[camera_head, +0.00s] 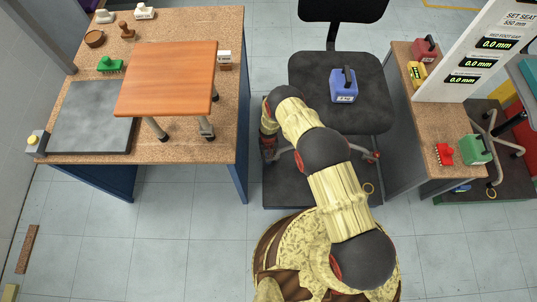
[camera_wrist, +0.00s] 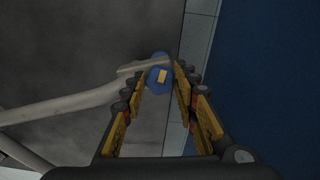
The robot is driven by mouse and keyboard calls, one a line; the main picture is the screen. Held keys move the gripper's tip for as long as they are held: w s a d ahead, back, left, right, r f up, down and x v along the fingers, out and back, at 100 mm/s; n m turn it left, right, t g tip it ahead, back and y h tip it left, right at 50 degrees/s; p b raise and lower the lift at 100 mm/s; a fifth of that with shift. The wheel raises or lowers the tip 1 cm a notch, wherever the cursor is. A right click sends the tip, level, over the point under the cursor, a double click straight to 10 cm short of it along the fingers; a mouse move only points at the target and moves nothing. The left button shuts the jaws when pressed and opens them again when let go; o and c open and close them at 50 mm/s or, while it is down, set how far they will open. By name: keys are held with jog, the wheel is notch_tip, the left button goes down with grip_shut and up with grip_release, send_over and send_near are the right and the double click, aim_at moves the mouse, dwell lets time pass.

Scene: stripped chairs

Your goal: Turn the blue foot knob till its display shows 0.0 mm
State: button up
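The blue foot knob (camera_wrist: 154,85) shows ahead in the wrist view, with a yellow mark (camera_wrist: 162,76) on it. It sits at the end of a pale chair leg (camera_wrist: 70,104). My gripper (camera_wrist: 162,74) is open, its yellow-padded fingers to the left and right of the knob; I cannot tell whether they touch it. The white panel at the right has three displays, upper (camera_head: 497,44), middle (camera_head: 472,62) and lower (camera_head: 463,78), all appearing to read 0.0 mm.
A blue weight (camera_head: 344,86) sits on the chair seat. The chair stands on a dark platform (camera_head: 290,190). A blue panel (camera_wrist: 265,80) stands close right of the gripper.

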jog(key=o, duration=0.4)
jog(key=shift+r, duration=0.1)
notch_tip(320, 180, up, 12)
jog(key=shift+f, duration=0.1)
dwell(0.5)
dwell(0.5)
